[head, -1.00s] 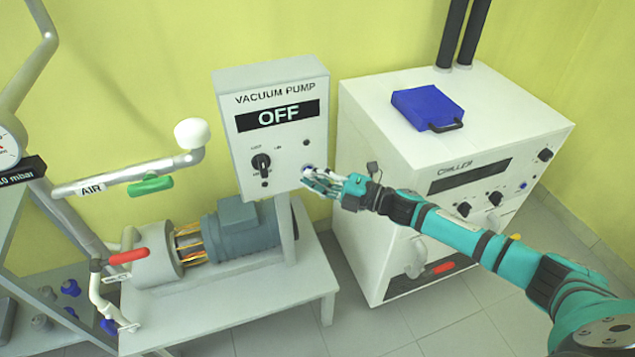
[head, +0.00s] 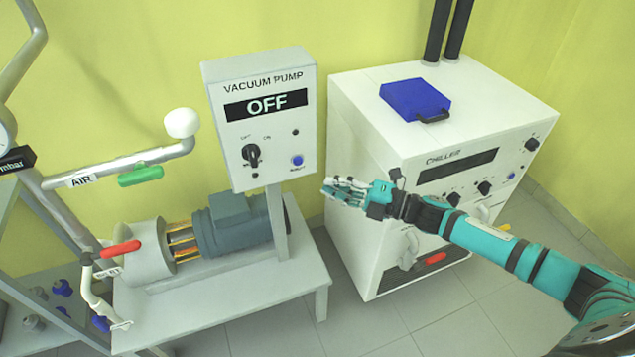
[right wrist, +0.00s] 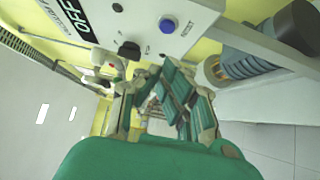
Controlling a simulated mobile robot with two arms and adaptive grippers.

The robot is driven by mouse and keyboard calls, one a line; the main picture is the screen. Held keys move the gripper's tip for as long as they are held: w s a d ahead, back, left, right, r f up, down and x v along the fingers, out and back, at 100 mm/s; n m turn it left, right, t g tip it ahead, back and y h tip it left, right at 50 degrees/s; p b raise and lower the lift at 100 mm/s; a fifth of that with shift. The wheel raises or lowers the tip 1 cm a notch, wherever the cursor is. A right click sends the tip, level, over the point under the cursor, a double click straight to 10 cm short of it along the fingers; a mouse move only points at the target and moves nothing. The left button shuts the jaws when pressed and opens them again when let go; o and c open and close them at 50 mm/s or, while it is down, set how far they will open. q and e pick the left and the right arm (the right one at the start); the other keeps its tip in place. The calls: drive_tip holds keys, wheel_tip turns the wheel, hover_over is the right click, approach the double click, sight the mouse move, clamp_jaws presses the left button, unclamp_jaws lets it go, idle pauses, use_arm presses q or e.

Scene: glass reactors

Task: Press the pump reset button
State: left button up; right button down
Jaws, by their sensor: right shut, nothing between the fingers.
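The vacuum pump control box (head: 226,151) is a white panel on a post, and its display (head: 266,105) reads OFF. The blue round reset button (head: 297,160) is at the lower right of its face, uncovered. It also shows in the right wrist view (right wrist: 168,24), beyond the fingers. A black knob (head: 251,154) sits to its left. My right gripper (head: 328,187) is shut and empty, to the right of and below the button, apart from it, in front of the chiller's left side. My left gripper is not in view.
The white chiller (head: 365,110) stands at the right with a blue case (head: 415,99) on top. The grey pump motor (head: 236,222) sits on a low bench (head: 240,300) under the box. A pipe with a green handle (head: 140,177) and a red handle (head: 121,249) is at the left.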

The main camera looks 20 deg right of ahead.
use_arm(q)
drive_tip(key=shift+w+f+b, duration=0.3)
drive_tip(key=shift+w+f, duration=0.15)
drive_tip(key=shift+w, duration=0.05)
use_arm(e)
drive_tip(key=v, duration=0.4)
drive_tip(key=shift+s+r, duration=0.2)
drive_tip(key=shift+s, duration=0.1)
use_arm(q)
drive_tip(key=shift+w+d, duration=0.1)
